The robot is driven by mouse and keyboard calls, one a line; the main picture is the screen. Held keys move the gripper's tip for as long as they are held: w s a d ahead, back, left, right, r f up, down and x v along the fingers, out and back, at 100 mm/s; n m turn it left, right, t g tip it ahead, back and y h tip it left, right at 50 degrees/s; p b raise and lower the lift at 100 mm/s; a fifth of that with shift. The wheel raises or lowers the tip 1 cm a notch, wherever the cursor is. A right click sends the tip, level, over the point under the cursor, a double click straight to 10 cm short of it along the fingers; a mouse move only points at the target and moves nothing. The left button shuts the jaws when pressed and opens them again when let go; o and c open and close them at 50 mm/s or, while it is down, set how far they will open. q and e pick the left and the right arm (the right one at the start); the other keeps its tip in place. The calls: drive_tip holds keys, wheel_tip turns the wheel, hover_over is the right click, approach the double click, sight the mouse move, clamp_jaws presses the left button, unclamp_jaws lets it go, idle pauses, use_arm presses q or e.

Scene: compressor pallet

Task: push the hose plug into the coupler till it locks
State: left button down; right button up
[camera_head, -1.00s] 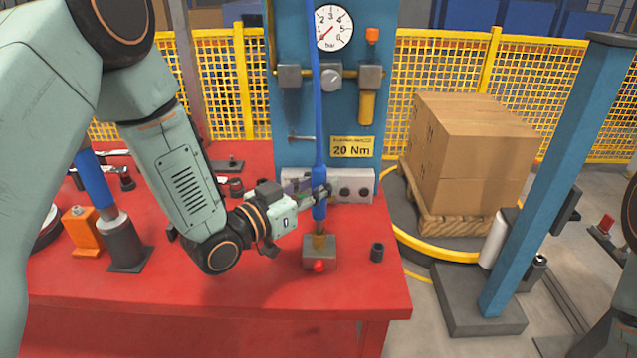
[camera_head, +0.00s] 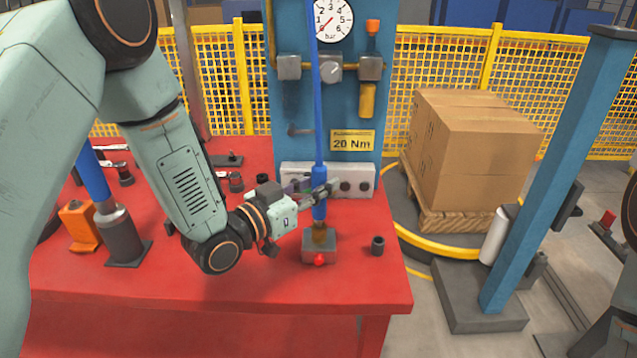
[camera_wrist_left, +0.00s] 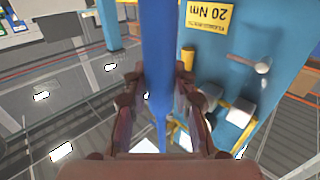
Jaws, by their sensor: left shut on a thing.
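The hose plug (camera_head: 319,206) is a blue sleeve on the end of a blue hose that hangs down from above. My left gripper (camera_head: 319,191) is shut around it and holds it upright. The coupler (camera_head: 319,238) is a brass-coloured piece on a grey block with a red button, on the red table. The plug's lower end is right above the coupler and in line with it; I cannot tell how far it is in. In the left wrist view the blue hose (camera_wrist_left: 158,65) runs between the fingers (camera_wrist_left: 157,110). My right gripper is not in view.
A small dark socket (camera_head: 378,246) stands right of the coupler. Behind are a grey block with holes (camera_head: 358,180) and a blue panel with a gauge (camera_head: 333,20). An orange stand (camera_head: 80,227) is at the left. The table front is clear.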

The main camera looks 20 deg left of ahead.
use_arm(q)
drive_tip(key=shift+f+b, duration=0.8)
drive_tip(key=shift+f, duration=0.2)
drive_tip(key=c, duration=1)
unclamp_jaws()
drive_tip(key=shift+s, duration=0.1)
drive_tip(key=shift+v, duration=5.9)
drive_tip(key=shift+s, duration=0.1)
